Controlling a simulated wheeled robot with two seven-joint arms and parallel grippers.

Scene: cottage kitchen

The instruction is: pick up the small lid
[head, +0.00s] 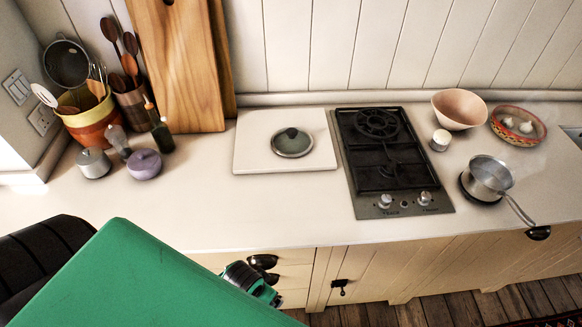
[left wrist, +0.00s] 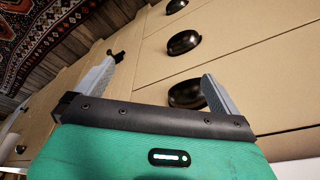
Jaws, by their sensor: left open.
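The small lid (head: 291,142) is a round, greenish glass-like lid with a metal rim and a dark knob. It lies knob up on a pale square board (head: 250,158) on the counter, left of the stove. My left gripper (left wrist: 160,78) is open and empty in the left wrist view, with its two fingers spread in front of the cabinet drawers. In the head view my green left arm fills the lower left and mostly hides that gripper. It is below the counter's front edge, well apart from the lid. My right gripper shows in neither view.
A black stove (head: 387,170) stands right of the board, with a saucepan (head: 488,176) and bowls beyond. A lidded grey pot (head: 93,163), a purple pot (head: 144,164) and utensil holders stand left. Drawer handles (left wrist: 184,42) protrude near my left gripper. The counter before the board is clear.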

